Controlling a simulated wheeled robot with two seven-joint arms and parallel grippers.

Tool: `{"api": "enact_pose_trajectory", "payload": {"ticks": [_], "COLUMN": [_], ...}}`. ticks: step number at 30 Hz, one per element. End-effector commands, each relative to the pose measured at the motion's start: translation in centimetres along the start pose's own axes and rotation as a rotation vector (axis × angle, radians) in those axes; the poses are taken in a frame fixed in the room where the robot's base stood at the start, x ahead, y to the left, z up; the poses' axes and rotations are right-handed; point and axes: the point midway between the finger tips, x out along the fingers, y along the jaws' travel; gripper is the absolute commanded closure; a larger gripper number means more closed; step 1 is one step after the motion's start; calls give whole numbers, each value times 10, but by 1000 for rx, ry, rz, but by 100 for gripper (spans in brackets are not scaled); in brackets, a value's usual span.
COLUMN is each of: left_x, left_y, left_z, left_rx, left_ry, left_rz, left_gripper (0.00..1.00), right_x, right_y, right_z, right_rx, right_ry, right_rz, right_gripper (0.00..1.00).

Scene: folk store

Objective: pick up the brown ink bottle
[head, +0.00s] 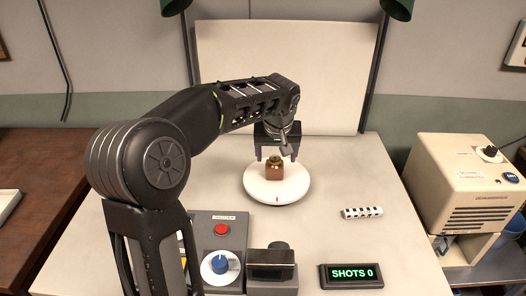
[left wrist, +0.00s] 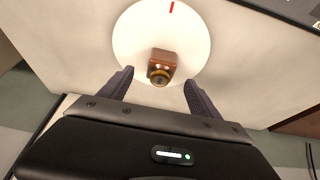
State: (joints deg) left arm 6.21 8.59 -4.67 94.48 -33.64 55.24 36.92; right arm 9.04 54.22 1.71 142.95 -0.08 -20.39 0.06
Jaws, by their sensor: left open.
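The brown ink bottle (head: 274,170) is a small square brown block with a dark, brassy round cap. It stands upright on a round white turntable (head: 292,190) with a red mark at its front edge. In the left wrist view the bottle (left wrist: 161,62) lies ahead of the fingertips, near the middle between them. My left gripper (head: 276,156) is open, with its fingers pointing down just behind and above the bottle. In the left wrist view the gripper (left wrist: 157,78) has one finger on each side, apart from the bottle. My right gripper is not in view.
A control box with a red button (head: 222,229) and a blue knob (head: 220,264) stands at the front left. A "SHOTS 0" display (head: 351,276) and a small striped bar (head: 362,212) lie to the right. A white backdrop board (head: 290,60) stands behind. A beige dehumidifier (head: 463,180) stands right.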

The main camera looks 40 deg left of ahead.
Motion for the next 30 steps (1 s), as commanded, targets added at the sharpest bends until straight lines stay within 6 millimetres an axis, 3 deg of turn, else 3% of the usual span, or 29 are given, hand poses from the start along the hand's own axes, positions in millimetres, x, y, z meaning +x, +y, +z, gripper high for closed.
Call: {"api": "enact_pose_trajectory", "payload": {"ticks": [12,21,30], "left_x": [1,26,27], "left_y": [0,0,0], "left_z": [0,1,0], "left_rx": [1,1,1], "left_ry": [-1,-2,-1], "left_rz": [1,0,0], "left_gripper": [27,27,27], "right_x": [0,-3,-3], "right_y": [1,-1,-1], "right_z": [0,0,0], "right_rx": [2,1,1], "right_ry": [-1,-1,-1], "right_rz": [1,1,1], "right_gripper": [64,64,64]}}
